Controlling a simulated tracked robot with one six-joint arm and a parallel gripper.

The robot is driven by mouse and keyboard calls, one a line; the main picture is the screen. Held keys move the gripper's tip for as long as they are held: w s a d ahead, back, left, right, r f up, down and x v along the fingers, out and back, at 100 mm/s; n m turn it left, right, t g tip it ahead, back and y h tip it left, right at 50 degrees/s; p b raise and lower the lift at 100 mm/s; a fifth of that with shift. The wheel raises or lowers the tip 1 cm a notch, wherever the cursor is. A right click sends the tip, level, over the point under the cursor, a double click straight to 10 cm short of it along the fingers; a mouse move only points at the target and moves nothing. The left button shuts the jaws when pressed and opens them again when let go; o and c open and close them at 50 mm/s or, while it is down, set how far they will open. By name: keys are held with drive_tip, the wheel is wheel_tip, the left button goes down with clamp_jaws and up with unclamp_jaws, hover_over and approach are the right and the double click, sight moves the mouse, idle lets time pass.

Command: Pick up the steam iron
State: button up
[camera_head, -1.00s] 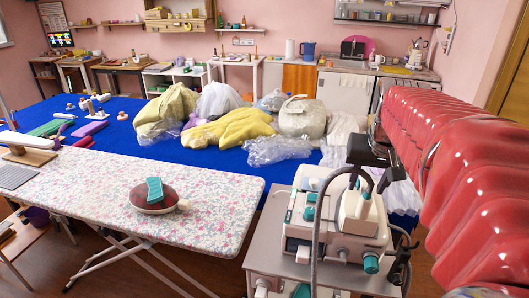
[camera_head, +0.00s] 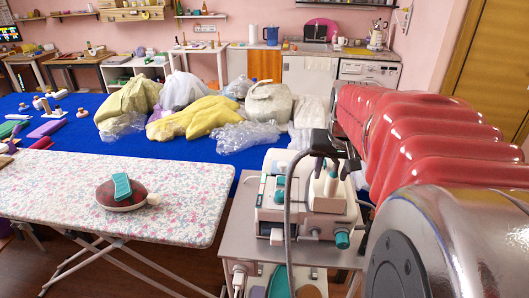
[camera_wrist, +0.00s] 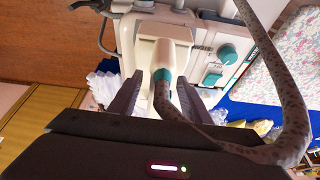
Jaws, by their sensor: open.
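The steam iron (camera_head: 327,188) is white with a teal collar. It stands on the white and teal steam station (camera_head: 270,196), which is on a grey cart (camera_head: 228,240). In the wrist view the pale iron (camera_wrist: 160,45) lies beyond my jaws, its teal collar and speckled hose (camera_wrist: 172,102) between or just beyond the two fingers. My gripper (camera_wrist: 157,95) is open, with a finger to each side; I see no contact. In the head view my dark gripper (camera_head: 329,146) is over the top of the iron, partly hiding it.
The hose (camera_head: 289,195) loops up on the left side of the station, and it crosses close in front in the wrist view. A floral ironing board (camera_head: 60,188) with a brown and teal object (camera_head: 124,192) is at left.

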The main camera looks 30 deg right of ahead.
drive_tip(key=shift+c, duration=0.5)
clamp_jaws()
idle(0.8)
